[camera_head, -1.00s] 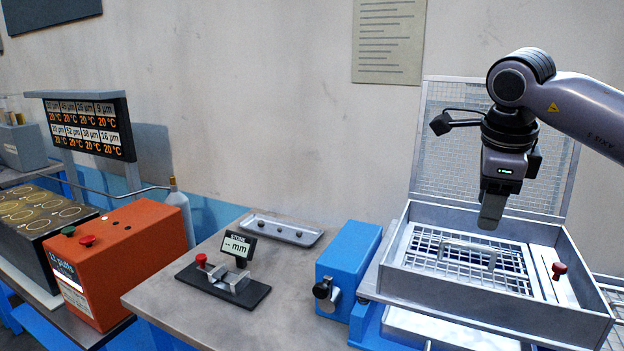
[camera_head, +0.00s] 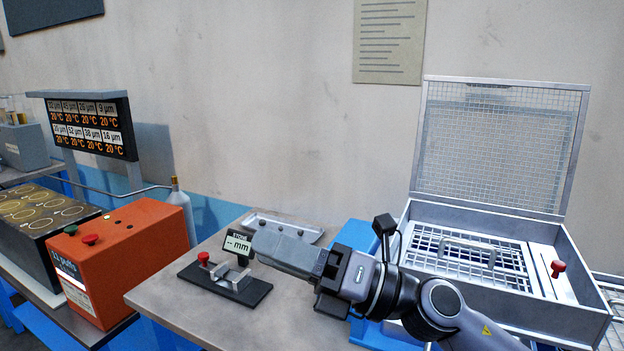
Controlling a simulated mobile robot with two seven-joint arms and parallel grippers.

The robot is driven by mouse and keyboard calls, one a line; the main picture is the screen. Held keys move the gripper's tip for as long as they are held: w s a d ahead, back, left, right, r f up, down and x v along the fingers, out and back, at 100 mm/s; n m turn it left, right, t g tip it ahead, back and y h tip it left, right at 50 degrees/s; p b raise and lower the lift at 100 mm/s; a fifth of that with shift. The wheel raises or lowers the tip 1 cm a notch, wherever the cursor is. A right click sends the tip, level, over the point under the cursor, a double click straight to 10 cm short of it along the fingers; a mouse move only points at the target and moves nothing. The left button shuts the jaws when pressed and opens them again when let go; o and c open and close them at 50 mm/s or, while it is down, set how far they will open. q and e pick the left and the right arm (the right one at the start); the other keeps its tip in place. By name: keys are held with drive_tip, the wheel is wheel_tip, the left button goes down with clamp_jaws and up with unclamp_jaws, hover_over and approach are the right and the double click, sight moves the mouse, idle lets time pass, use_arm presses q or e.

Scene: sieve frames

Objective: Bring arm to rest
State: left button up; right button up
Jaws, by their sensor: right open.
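My right gripper (camera_head: 268,243) shows in the head view, reaching leftward from the right arm across the middle of the bench. Its fingers point left, in front of the small gauge with the "mm" display (camera_head: 238,243); I cannot tell whether they touch it. No object shows in its fingers, and the gap between them is hard to see from here. The wrist and forearm hide most of the blue box (camera_head: 352,235) and the near left corner of the metal sieve box (camera_head: 590,300). My left gripper is not in view.
The sieve box has a raised mesh lid (camera_head: 500,150) and a grid inside. An orange box (camera_head: 125,255) with red and green buttons stands at left. Behind it are a temperature display (camera_head: 92,128) and a grey bottle (camera_head: 180,205). A metal tray (camera_head: 262,222) lies behind the gauge.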

drive_tip(key=w+d+f+m+t+h, duration=0.2)
drive_tip(key=d+m+t+h, duration=0.25)
drive_tip(key=m+t, duration=0.4)
drive_tip(key=w+d+f+m+t+h, duration=0.15)
drive_tip(key=d+m+t+h, duration=0.35)
drive_tip(key=m, duration=0.7)
drive_tip(key=s+d+f+m+g+h, duration=0.2)
drive_tip(key=d+f+m+g+h, duration=0.1)
drive_tip(key=d+f+m+h, duration=0.95)
drive_tip(key=s+d+f+m+g+y, duration=0.1)
drive_tip(key=s+d+f+m+g, duration=0.4)
drive_tip(key=s+f, duration=0.55)
drive_tip(key=s+f+m+g+y, duration=0.1)
drive_tip(key=s+f+m+g, duration=0.1)
drive_tip(key=s+f+g, duration=0.9)
drive_tip(key=w+a+f+t+y+b, duration=0.1)
drive_tip(key=w+f+t+b, duration=0.3)
drive_tip(key=f+t, duration=0.7)
drive_tip(key=shift+w+a+n+y+b, duration=0.15)
drive_tip(key=shift+a+n+y+b, duration=0.2)
drive_tip(key=shift+a, duration=0.55)
